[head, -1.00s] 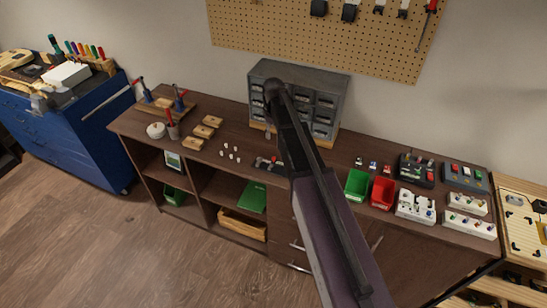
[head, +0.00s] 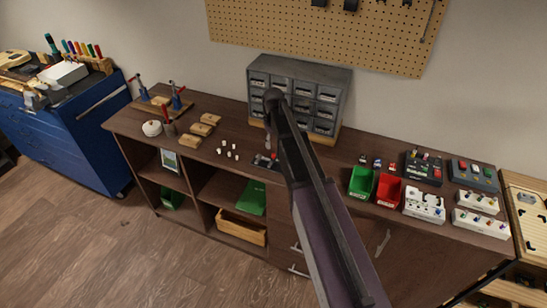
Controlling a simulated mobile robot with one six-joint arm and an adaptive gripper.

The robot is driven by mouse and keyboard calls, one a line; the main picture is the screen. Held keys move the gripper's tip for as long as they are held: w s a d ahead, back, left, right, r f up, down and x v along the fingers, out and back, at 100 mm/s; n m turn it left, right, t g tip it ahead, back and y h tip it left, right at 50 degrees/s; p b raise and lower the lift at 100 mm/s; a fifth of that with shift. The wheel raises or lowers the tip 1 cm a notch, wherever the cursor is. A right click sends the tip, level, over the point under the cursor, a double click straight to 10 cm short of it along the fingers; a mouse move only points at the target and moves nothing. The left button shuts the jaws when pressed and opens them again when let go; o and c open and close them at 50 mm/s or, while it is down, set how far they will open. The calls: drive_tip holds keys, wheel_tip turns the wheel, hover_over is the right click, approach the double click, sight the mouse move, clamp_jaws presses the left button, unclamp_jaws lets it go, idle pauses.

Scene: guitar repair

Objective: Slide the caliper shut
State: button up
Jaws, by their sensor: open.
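A small dark mat (head: 262,162) lies near the front edge of the brown workbench, with red and grey items on it. The caliper cannot be made out for certain among them at this size. My gripper (head: 268,146) hangs below the end of my arm, just over the mat's items. It is open. It is small in the view, and my arm hides part of the bench to its right. I cannot tell whether its fingers touch anything.
A grey drawer cabinet (head: 262,68) stands close behind my gripper. Several white knobs (head: 229,154) and wooden blocks (head: 203,128) lie to the left. A green bin (head: 361,182) and a red bin (head: 388,189) stand right of my arm.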

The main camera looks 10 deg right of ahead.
sight(277, 162)
drive_tip(key=shift+f+b, duration=2.7)
drive_tip(key=shift+f, duration=0.3)
clamp_jaws()
